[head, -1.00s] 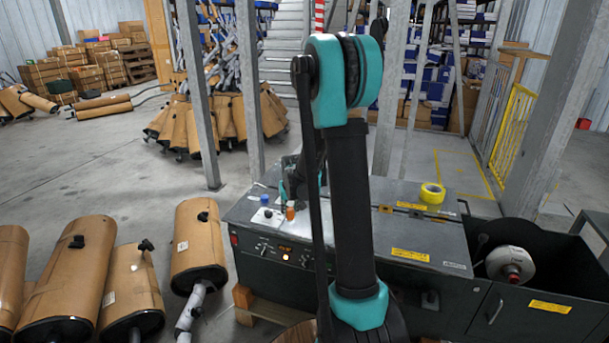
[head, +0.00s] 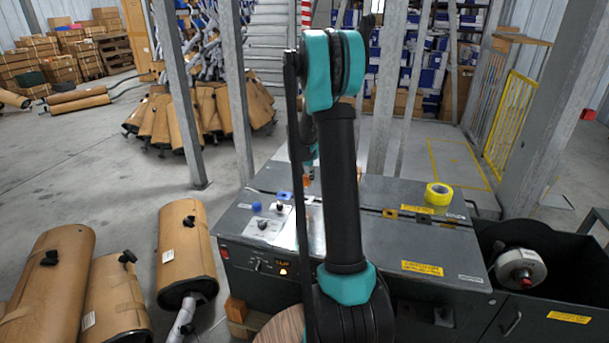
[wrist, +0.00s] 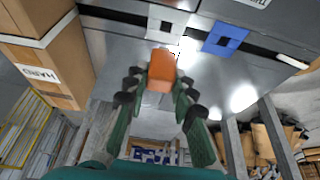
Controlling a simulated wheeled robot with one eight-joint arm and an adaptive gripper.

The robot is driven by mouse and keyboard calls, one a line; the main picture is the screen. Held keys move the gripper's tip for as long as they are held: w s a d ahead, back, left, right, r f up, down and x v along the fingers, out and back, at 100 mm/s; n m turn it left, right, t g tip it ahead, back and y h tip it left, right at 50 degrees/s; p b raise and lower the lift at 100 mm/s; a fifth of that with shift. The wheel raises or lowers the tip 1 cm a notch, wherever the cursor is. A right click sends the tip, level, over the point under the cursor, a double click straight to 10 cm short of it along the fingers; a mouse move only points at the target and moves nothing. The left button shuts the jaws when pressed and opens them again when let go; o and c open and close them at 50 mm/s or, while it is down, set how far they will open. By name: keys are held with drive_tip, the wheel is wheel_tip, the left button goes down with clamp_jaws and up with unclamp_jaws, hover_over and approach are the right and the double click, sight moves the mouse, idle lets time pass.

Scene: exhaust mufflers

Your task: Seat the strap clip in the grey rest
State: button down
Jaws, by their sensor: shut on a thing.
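My gripper (wrist: 158,88) has dark green fingers with black pads, shut on the orange strap clip (wrist: 161,66). The clip sticks out past the fingertips. In the wrist view, a light grey square piece with a dark centre, which looks like the grey rest (wrist: 167,23), lies just beyond the clip's far end, across a dark slot. Whether they touch cannot be told. In the head view, a small orange patch, apparently the clip (head: 306,181), shows beside my arm; my arm hides most of the gripper and the grey rest is not made out.
A blue square rest (wrist: 225,37) lies right of the grey one, along the same slot. A cardboard box (wrist: 50,50) stands at left in the wrist view. Yellow tape (head: 438,194) and a switch panel (head: 268,222) with a blue knob (head: 256,206) are on the dark bench (head: 400,240).

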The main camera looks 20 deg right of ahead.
sight(305, 186)
drive_tip(key=shift+f, duration=2.85)
drive_tip(key=shift+f, duration=0.45)
drive_tip(key=c, duration=1.2)
unclamp_jaws()
drive_tip(key=v, duration=1.2)
